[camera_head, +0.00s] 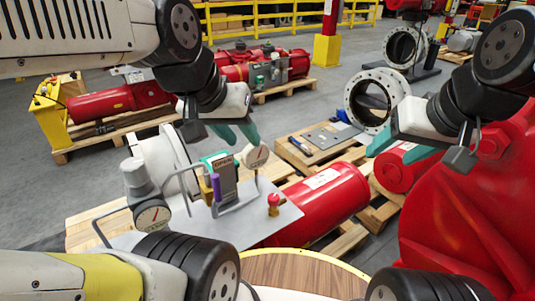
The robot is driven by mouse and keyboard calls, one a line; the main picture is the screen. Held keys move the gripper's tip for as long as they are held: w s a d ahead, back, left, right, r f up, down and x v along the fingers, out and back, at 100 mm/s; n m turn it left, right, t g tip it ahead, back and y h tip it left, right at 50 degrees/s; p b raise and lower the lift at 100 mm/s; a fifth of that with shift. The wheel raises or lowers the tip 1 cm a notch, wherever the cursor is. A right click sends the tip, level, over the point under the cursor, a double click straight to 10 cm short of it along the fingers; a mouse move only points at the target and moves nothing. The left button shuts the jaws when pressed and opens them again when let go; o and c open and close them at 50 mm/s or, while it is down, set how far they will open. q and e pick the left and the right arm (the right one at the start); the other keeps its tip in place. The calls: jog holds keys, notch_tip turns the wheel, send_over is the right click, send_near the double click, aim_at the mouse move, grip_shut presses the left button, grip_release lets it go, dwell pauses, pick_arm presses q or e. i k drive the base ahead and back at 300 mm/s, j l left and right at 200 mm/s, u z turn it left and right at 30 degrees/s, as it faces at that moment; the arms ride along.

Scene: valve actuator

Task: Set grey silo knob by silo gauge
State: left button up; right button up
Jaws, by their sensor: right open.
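A grey cylindrical knob (134,172) stands on a fitting at the left of the grey panel, likely the silo knob. Below it a round white gauge (152,216) with a red mark faces me; its needle is too small to read. A second round gauge (256,155) stands on a stem further right. I cannot tell for certain which one is the silo gauge. My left gripper (236,133) has its teal fingers apart, above and right of the knob, with nothing visible between them. My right gripper (398,150) is open and empty, well to the right.
The grey panel (230,224) also carries a green-topped block (217,160), a purple lever (215,187) and a red button (273,200). A red cylinder (325,205) lies behind on wooden pallets. A large red housing (470,215) fills the right side.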

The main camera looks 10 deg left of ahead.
aim_at(135, 173)
jog(key=u, duration=1.75)
jog(key=k+l+u, duration=0.25)
jog(key=k+l, duration=0.2)
jog(key=k, duration=0.15)
